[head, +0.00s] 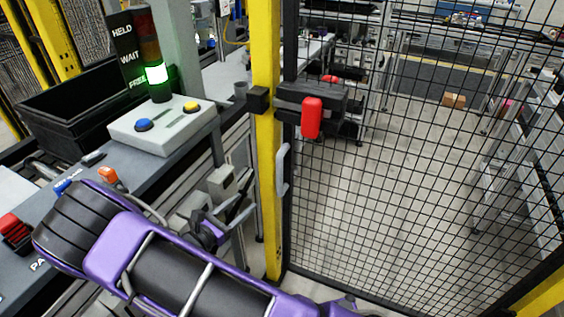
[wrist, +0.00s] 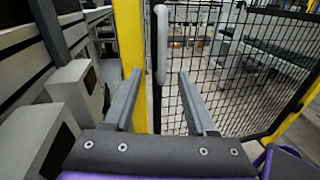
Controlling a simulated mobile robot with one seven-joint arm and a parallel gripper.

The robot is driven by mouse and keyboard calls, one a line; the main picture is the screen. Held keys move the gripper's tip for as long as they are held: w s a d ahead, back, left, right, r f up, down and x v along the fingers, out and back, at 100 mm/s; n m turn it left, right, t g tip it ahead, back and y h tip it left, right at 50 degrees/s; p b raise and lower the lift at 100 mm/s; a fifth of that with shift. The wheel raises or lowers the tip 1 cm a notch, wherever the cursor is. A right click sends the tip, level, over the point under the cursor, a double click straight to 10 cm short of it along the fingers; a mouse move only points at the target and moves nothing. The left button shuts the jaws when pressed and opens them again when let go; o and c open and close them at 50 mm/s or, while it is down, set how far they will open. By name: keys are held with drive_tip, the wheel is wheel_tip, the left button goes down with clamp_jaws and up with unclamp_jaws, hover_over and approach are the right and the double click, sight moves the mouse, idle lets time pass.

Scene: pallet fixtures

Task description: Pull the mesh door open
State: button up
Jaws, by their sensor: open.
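The mesh door (head: 420,170) is a black wire grid in a dark frame. It stands against the yellow post (head: 267,150) and looks closed. Its grey upright bar handle (head: 282,170) is on the door's left edge, below a dark latch box with a red grip (head: 312,117). My gripper (head: 248,203) is open and empty, left of the handle and a little lower in the head view. In the wrist view my fingers (wrist: 159,75) point forward and the handle (wrist: 161,45) shows between their tips, apparently beyond them. Contact is not visible.
A grey bench (head: 60,225) on the left carries a button box (head: 160,125), a black bin (head: 75,100) and a signal tower lit green (head: 155,75). Grey boxes (wrist: 85,85) stand close left of my fingers. Floor behind the mesh is mostly clear.

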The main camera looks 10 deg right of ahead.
sight(278, 175)
drive_tip(key=shift+n+t, duration=0.3)
drive_tip(key=shift+n, duration=0.3)
drive_tip(key=x, duration=1.7)
drive_tip(key=shift+s+d+f, duration=0.1)
drive_tip(key=shift+s+d, duration=0.1)
drive_tip(key=shift+d, duration=0.15)
clamp_jaws()
